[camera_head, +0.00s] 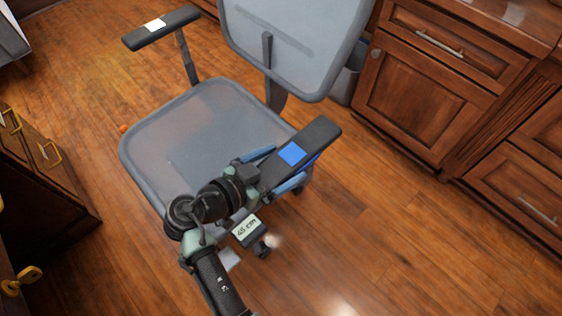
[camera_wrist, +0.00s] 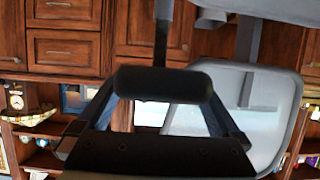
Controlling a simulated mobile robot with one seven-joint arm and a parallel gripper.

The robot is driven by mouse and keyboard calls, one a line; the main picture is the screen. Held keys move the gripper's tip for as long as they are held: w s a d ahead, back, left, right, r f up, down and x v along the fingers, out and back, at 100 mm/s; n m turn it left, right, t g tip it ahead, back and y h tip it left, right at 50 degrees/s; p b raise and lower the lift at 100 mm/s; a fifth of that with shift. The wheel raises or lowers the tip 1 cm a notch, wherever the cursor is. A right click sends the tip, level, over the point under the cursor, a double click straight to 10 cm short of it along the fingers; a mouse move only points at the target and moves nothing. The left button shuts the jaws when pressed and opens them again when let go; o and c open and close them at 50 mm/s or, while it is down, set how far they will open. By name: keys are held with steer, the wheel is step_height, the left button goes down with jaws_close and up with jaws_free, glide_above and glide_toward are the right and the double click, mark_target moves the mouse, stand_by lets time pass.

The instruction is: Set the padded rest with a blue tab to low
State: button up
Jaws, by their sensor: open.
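The padded rest with a blue tab (camera_head: 318,137) is the dark armrest on the right side of a grey chair (camera_head: 215,110). Its blue tab (camera_head: 291,153) lies on top. My gripper (camera_head: 279,169) is open at the near end of this rest, one finger on each side. In the wrist view the rest (camera_wrist: 165,83) shows end-on as a dark rounded bar near the fingertips. Its upright post (camera_wrist: 163,35) shows there too. I cannot tell whether the fingers touch the pad. My wrist and arm hide part of the chair's near side.
The other armrest (camera_head: 160,28) carries a white tab. A small "45 cm" label (camera_head: 247,230) shows beside my arm. Wooden cabinets (camera_head: 430,85) stand at the right, and a dark drawer unit (camera_head: 35,175) at the left. The wood floor at lower right is clear.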

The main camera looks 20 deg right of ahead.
steer(key=p+v, duration=0.2)
steer(key=v, duration=1)
steer(key=shift+a, duration=0.35)
steer(key=shift+s, duration=0.1)
